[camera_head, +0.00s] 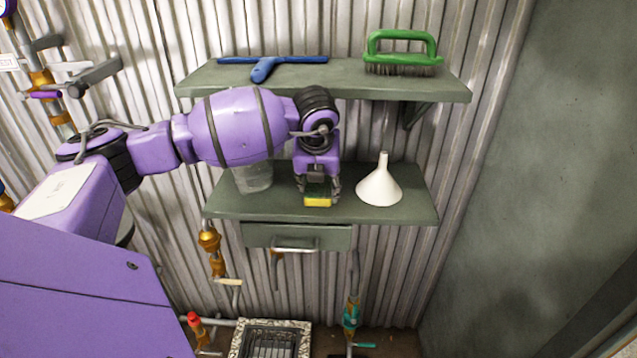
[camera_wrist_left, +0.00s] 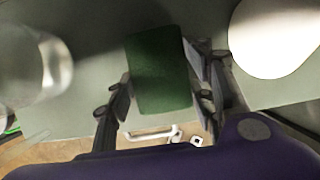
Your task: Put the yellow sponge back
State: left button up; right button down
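The yellow sponge (camera_head: 318,201) has a green top and is at the front middle of the lower shelf (camera_head: 225,206), between a clear tumbler and a white funnel. I cannot tell whether it rests on the shelf or is just above it. My left gripper (camera_head: 318,188) points down at it, with one finger on each side. In the left wrist view the green face of the sponge (camera_wrist_left: 160,75) lies between the fingertips (camera_wrist_left: 157,68), which appear to touch its side edges. My right gripper is not in view.
The white funnel (camera_head: 379,187) stands close right of the sponge; the clear tumbler (camera_head: 254,179) stands left. The upper shelf (camera_head: 340,80) holds a blue squeegee (camera_head: 268,66) and a green brush (camera_head: 402,50). A drawer (camera_head: 330,238) hangs below. A wall (camera_head: 545,150) is at right.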

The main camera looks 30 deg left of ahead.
pick_arm(q)
jog(key=o, duration=0.4)
jog(key=shift+o, duration=0.2)
